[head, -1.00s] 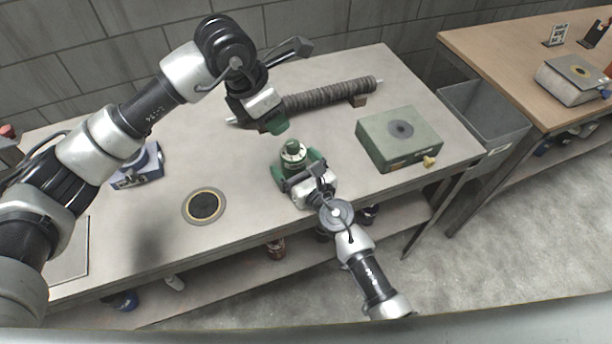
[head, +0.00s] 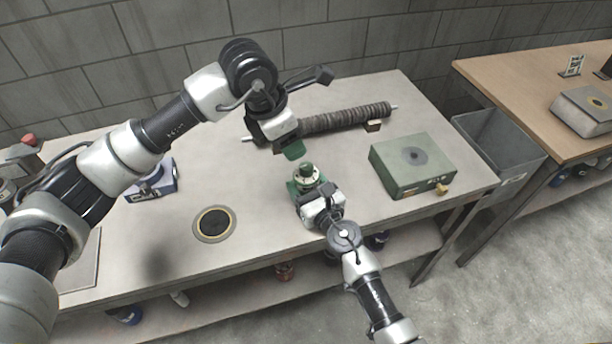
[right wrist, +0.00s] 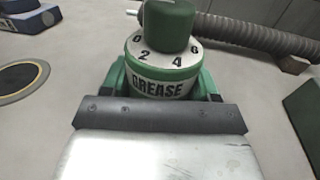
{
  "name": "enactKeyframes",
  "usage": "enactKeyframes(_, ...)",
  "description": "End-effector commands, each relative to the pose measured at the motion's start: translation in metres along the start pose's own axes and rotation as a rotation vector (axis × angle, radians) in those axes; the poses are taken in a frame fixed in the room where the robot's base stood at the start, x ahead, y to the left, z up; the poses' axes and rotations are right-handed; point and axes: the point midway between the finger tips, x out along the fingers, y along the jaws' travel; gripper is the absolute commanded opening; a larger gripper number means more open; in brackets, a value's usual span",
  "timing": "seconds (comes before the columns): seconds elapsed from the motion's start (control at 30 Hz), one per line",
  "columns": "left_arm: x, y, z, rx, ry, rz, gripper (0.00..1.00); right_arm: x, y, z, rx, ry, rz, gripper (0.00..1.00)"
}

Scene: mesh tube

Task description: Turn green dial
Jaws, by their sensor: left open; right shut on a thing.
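The green dial (head: 308,170) is a knob on top of a small white cylinder marked GREASE, with a number ring below the knob. It also shows at the top of the right wrist view (right wrist: 168,27). My right gripper (head: 306,187) is shut on the grease cylinder (right wrist: 160,78), with green fingers on both sides of its body below the dial. My left gripper (head: 292,150) is open, above and behind the dial and apart from it. The gap between its fingers is hard to see.
A ribbed grey tube (head: 345,119) lies behind my left gripper. A green box (head: 414,160) with a dark disc stands to the right. A round black plate (head: 214,224) and a blue device (head: 155,184) are to the left. The bench between them is clear.

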Motion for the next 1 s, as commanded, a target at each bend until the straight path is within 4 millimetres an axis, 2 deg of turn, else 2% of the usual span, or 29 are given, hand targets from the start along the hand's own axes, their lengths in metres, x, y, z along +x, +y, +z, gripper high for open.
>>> enactKeyframes(0.17,0.0,0.0,0.011,0.266,0.059,-0.021,0.57,0.0,0.0,0.0,0.0,0.0,0.0,0.32)
enactKeyframes(0.4,-0.002,0.0,0.028,0.801,0.169,-0.099,0.57,0.0,0.0,0.0,0.0,0.0,0.0,0.32)
enactKeyframes(0.6,-0.007,0.001,0.038,1.17,0.234,-0.184,0.57,0.0,0.0,0.0,0.0,0.001,0.0,0.32)
enactKeyframes(0.8,-0.01,0.002,0.043,1.368,0.263,-0.242,0.57,0.0,0.0,0.0,0.0,0.001,0.0,0.32)
enactKeyframes(1.0,0.0,0.002,0.039,1.412,0.267,-0.259,0.57,0.0,0.0,0.0,0.0,0.001,0.0,0.32)
